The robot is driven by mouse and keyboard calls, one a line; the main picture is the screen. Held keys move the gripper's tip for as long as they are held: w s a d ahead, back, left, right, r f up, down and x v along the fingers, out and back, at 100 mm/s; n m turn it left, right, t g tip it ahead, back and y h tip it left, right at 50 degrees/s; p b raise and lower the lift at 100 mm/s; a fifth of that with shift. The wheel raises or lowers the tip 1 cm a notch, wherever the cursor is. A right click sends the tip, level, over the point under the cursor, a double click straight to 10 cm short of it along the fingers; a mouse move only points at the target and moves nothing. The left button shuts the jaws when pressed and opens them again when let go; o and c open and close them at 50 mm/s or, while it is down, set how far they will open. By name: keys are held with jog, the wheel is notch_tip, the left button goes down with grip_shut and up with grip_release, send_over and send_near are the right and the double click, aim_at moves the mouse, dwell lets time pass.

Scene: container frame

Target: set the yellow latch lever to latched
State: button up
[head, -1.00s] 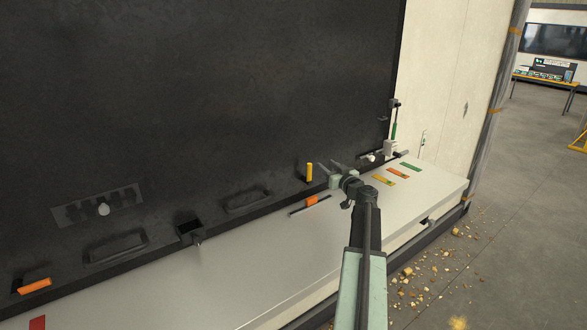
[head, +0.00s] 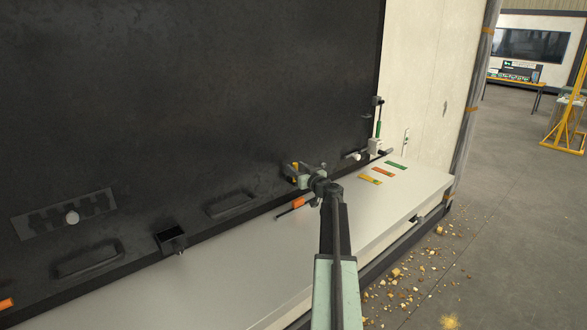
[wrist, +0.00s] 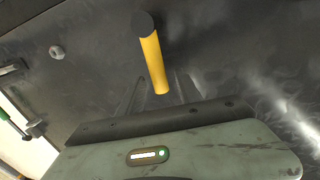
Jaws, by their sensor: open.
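The yellow latch lever (wrist: 154,62) stands out from the dark panel in the wrist view, a yellow rod with a black round end. Its lower yellow end lies between the two fingers of my gripper (wrist: 160,88). I cannot tell whether either finger touches it. In the head view my gripper (head: 304,169) is open at the panel's lower edge, and only a small yellow part of the lever (head: 292,180) shows beside it. The rest of the lever is hidden by the gripper there.
An orange-handled tool (head: 297,204) lies just below the gripper on the pale ledge (head: 240,250). Yellow, orange and green labels (head: 377,172) and a green-handled fitting (head: 378,128) are to the right. A black box (head: 170,240) and recessed handles are to the left.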

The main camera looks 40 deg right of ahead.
jog(key=shift+x, duration=0.8)
jog(key=shift+s, duration=0.1)
grip_shut()
jog(key=shift+a, duration=0.1)
dwell(0.6)
